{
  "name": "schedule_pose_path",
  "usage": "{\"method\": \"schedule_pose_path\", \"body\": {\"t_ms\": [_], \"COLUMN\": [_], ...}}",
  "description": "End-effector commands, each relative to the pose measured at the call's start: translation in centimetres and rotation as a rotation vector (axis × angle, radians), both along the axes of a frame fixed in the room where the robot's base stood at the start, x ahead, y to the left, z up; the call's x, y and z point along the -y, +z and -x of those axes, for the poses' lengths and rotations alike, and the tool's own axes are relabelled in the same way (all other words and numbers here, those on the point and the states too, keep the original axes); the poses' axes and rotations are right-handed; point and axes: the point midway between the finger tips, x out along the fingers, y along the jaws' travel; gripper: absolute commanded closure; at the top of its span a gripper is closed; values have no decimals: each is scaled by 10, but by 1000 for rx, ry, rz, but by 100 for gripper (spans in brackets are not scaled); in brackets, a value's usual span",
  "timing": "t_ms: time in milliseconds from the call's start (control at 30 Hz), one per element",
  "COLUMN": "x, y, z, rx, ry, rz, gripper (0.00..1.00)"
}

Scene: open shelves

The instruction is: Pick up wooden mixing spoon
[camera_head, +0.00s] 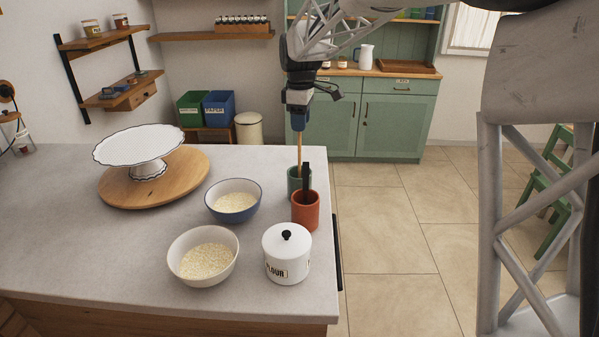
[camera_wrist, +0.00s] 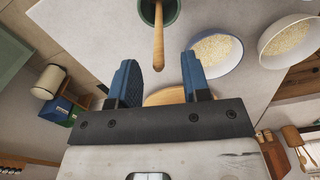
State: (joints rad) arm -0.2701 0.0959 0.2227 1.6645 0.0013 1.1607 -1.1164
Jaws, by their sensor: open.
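The wooden mixing spoon (camera_head: 299,151) stands almost upright in a green cup (camera_head: 292,182), with its handle pointing up. In the wrist view the spoon handle (camera_wrist: 158,38) rises from the green cup (camera_wrist: 172,14) toward the camera. The lower part of the spoon is hidden in the cup. My gripper (camera_head: 298,125) is open, pointing down above the green cup. In the wrist view my gripper (camera_wrist: 158,60) has its blue fingers spread, one to each side of the handle's end. I cannot tell whether the end lies between the fingertips or just beyond them.
An orange cup (camera_head: 306,213) with a black utensil (camera_head: 306,180) stands close in front of the green cup. A white flour canister (camera_head: 287,258), a blue bowl (camera_head: 233,199), a white bowl (camera_head: 202,255) and a cake stand (camera_head: 138,146) share the counter (camera_head: 60,237). The counter edge is near, on the right.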

Motion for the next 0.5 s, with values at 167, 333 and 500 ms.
{"method": "schedule_pose_path", "body": {"t_ms": [167, 333, 500], "x": [0, 0, -1], "y": [0, -2, -12], "z": [0, 0, -1], "rx": [0, 0, -2], "ry": [0, 0, 0], "rz": [0, 0, 1], "gripper": [57, 57, 57]}}
